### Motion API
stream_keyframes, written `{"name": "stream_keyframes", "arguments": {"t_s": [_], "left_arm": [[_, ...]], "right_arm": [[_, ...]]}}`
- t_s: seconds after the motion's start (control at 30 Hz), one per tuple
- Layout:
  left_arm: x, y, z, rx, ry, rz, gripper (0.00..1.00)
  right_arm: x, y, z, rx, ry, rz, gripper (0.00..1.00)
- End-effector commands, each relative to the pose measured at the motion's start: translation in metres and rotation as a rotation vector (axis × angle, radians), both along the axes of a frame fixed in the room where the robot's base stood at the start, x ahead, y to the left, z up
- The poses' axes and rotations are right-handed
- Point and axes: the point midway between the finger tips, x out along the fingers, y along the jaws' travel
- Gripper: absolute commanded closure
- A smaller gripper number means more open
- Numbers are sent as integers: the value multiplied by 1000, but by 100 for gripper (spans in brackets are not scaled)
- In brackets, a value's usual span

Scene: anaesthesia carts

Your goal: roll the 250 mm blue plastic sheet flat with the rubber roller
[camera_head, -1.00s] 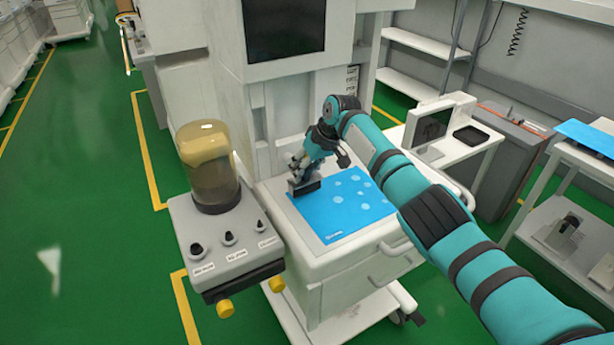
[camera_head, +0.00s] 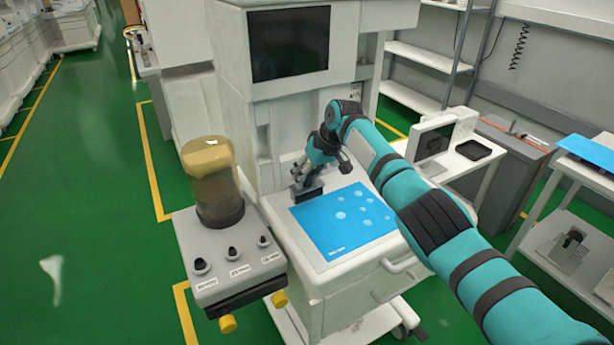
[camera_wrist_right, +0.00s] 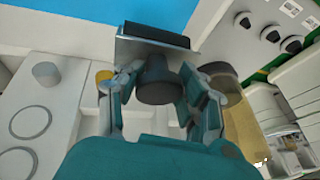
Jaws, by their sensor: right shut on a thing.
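The blue plastic sheet (camera_head: 335,234) lies on the white cart top, with several pale round bubbles on its middle and right part. My right gripper (camera_head: 303,176) is shut on the dark handle of the rubber roller (camera_head: 308,193). The roller is at the sheet's far left edge; I cannot tell whether it presses on it. In the right wrist view the fingers (camera_wrist_right: 158,88) close around the handle, and the black roller (camera_wrist_right: 156,36) in its metal frame overlaps the edge of the blue sheet (camera_wrist_right: 95,12). My left gripper is not in view.
A grey unit (camera_head: 215,250) with a tinted canister and knobs stands left of the sheet. The machine's body and dark screen (camera_head: 289,42) rise behind. A side table (camera_head: 478,168) and a shelf with another blue sheet (camera_head: 590,150) are at right.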

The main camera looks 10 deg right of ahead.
Motion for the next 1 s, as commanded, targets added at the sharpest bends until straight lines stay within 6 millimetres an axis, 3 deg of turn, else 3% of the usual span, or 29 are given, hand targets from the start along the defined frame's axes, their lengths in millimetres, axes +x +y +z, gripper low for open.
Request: {"name": "stream_keyframes", "arguments": {"t_s": [0.03,0.2,0.67,0.83,1.0], "left_arm": [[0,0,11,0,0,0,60],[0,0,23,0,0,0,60],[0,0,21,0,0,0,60],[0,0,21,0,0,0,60],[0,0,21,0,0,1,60]], "right_arm": [[0,1,11,1,-1,1,93],[0,1,23,2,0,1,93],[-5,-2,22,1,-2,-15,93],[-26,-13,25,-1,-5,-71,93],[-70,-32,30,-3,-1,-147,93]]}}
